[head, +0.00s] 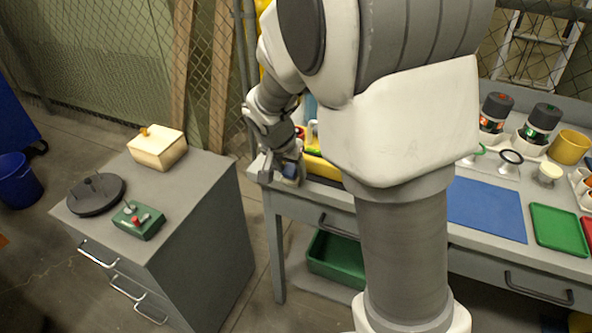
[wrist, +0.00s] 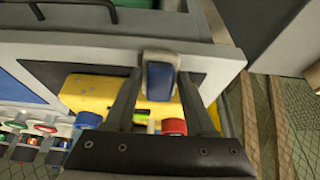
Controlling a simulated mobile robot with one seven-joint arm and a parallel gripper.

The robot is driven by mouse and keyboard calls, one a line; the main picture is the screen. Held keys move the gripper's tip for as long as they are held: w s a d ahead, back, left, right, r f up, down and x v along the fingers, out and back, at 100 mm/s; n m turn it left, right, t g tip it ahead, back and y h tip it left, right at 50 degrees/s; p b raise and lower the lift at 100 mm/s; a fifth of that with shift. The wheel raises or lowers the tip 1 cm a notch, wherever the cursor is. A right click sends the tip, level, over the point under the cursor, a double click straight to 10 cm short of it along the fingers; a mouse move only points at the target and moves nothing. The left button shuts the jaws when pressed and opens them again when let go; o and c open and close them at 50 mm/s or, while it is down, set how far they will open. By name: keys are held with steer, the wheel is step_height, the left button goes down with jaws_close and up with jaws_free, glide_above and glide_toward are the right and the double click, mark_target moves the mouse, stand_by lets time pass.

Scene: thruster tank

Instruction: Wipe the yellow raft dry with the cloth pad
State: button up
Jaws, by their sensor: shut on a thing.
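My gripper (head: 282,176) is at the left end of the workbench, mostly beyond my arm. It is shut on the cloth pad, a small blue block with a pale edge (head: 291,171). In the wrist view the pad (wrist: 160,82) sits between the two fingertips (wrist: 158,80). The yellow raft (head: 323,168) lies on the bench just right of the gripper, partly hidden by my arm. In the wrist view the raft (wrist: 90,93) shows behind the fingers and pad. I cannot tell whether the pad touches it.
Red-topped items (wrist: 173,127) stand by the raft. A blue mat (head: 485,208), a green tray (head: 558,230) and a yellow cup (head: 569,147) are on the bench's right. A grey cabinet (head: 205,205) with a box (head: 158,150) stands left, across a floor gap. A green bin (head: 335,257) sits below the bench.

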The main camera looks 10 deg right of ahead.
steer(key=shift+w+a, duration=0.15)
steer(key=shift+a, duration=0.1)
steer(key=shift+w+a, duration=0.65)
steer(key=shift+a, duration=0.05)
steer(key=shift+d, duration=0.1)
steer(key=shift+s+d+b, duration=0.5)
steer(key=shift+s+d, duration=0.2)
steer(key=shift+d, duration=0.15)
steer(key=shift+s, duration=0.1)
steer(key=shift+s+d+b, duration=0.35)
steer(key=shift+s+d, duration=0.3)
steer(key=shift+d, duration=0.15)
steer(key=shift+d, duration=0.1)
